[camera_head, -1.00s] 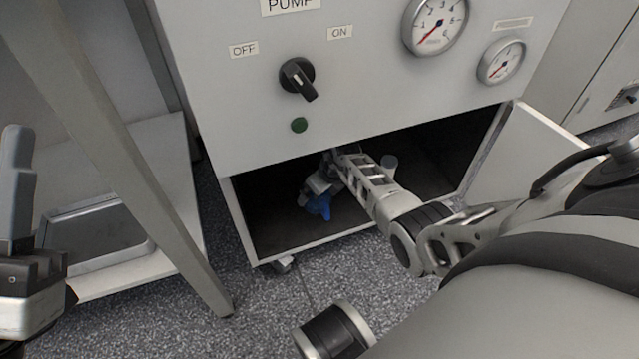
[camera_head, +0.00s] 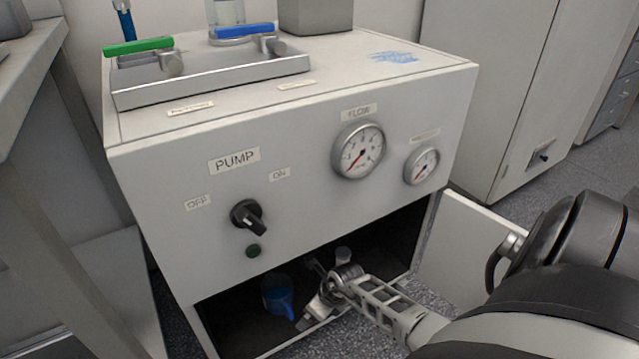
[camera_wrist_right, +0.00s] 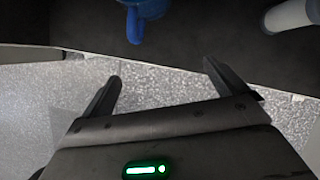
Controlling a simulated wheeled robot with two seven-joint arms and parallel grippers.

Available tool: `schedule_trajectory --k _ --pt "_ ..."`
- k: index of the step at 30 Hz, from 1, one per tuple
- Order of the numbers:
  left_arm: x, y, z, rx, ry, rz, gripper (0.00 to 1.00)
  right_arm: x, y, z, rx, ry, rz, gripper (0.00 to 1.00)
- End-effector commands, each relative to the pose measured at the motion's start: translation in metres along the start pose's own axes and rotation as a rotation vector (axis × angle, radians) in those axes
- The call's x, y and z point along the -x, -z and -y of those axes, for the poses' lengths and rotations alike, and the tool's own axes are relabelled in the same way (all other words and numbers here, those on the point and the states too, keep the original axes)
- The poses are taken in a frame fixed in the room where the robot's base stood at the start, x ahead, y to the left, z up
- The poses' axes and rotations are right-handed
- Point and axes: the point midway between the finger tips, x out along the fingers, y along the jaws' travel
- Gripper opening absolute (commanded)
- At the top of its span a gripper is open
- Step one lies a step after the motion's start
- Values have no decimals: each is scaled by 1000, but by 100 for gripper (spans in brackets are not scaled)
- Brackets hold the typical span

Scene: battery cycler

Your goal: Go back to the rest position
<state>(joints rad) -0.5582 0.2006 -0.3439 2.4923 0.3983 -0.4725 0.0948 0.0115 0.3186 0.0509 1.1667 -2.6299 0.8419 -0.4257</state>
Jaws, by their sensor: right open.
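My right gripper (camera_wrist_right: 163,85) is open in the right wrist view, with nothing between its fingers and the speckled floor behind them. In the head view my right arm reaches from the lower right to the front edge of the open lower compartment of the pump cabinet (camera_head: 290,215). A blue object with a handle-like part (camera_head: 277,295) sits inside the compartment, just left of the right gripper. It also shows at the top of the right wrist view (camera_wrist_right: 140,14), apart from the fingers. My left gripper is not in view.
The compartment's open door (camera_head: 470,245) stands to the right, close to my right arm. A pale cylinder (camera_wrist_right: 290,14) is also in the compartment. The cabinet top carries a tray (camera_head: 210,82) with a green handle (camera_head: 138,46) and a blue handle (camera_head: 243,31). A bench stands at left.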

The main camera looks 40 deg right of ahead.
Motion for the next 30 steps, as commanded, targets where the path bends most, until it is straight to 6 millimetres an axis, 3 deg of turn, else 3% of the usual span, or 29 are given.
schedule_trajectory --k 6,23,26,30 --pt "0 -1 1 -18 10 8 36 3 8 -1 0 -1 0 97" --pt "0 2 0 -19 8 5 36 6 4 -5 -12 -15 13 97" --pt "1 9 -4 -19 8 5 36 17 -10 -27 -76 -88 72 97" --pt "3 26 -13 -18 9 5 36 55 -45 -92 -285 -322 208 97"
